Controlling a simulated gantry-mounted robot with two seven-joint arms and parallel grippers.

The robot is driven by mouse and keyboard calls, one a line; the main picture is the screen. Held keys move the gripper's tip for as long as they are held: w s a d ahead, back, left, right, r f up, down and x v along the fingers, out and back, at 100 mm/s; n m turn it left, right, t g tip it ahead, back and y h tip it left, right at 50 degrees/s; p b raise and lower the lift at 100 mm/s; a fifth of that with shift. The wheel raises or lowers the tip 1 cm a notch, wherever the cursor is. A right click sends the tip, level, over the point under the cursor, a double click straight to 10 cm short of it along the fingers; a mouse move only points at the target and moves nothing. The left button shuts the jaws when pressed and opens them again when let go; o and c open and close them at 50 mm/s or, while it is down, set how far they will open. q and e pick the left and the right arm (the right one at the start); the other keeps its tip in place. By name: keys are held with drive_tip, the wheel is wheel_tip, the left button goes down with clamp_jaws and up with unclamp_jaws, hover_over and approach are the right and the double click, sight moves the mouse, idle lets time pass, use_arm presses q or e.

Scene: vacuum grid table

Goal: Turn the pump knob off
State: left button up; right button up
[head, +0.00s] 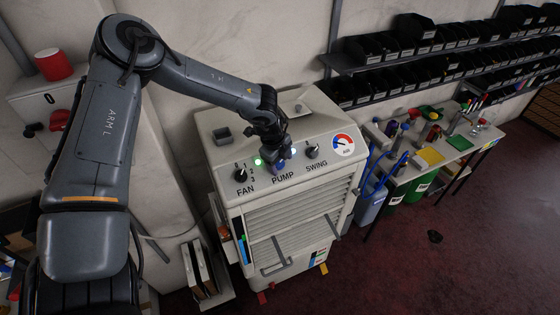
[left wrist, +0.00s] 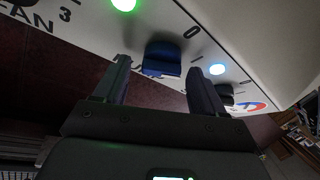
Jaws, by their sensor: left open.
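The pump knob (head: 279,167) is blue and sits above the PUMP label on the sloped top panel of a white cooler unit (head: 228,205). In the head view my left gripper (head: 272,145) is over the panel and partly hides the knob. In the left wrist view the blue knob (left wrist: 162,57) shows between the two open fingers of my left gripper (left wrist: 161,72), with a gap on each side. I cannot tell how far the fingertips reach around it. A "0" mark shows beside the knob. My right gripper is not in view.
The black fan knob (head: 240,175) and swing knob (head: 312,151) flank the pump knob. A green light (head: 258,161) and a whitish light (head: 293,150) glow on the panel. A round gauge (head: 343,144) is at right. A cluttered bench (head: 430,165) stands further right.

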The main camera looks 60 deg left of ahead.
use_arm(q)
drive_tip(key=c, duration=1.1)
drive_tip(key=shift+o, duration=0.2)
drive_tip(key=shift+f+n+b, duration=0.2)
drive_tip(key=shift+n+b, duration=0.3)
drive_tip(key=shift+b, duration=0.5)
drive_tip(key=n+t+y+b, duration=0.1)
drive_tip(key=n+b, duration=0.2)
drive_tip(key=b, duration=0.1)
drive_tip(key=shift+d+n+t, duration=0.1)
drive_tip(key=shift+n+t, duration=0.3)
drive_tip(key=n+t+y+b, duration=0.1)
drive_tip(key=n+y+b, duration=0.1)
drive_tip(key=n+b, duration=0.1)
drive_tip(key=shift+n, duration=0.5)
drive_tip(key=shift+s+r+n+y+b, duration=0.1)
drive_tip(key=shift+n+y+b, duration=0.4)
drive_tip(key=shift+n+b, duration=0.5)
drive_tip(key=shift+n, duration=0.3)
drive_tip(key=o, duration=1.1)
drive_tip(key=shift+c, duration=0.2)
drive_tip(key=shift+t, duration=0.3)
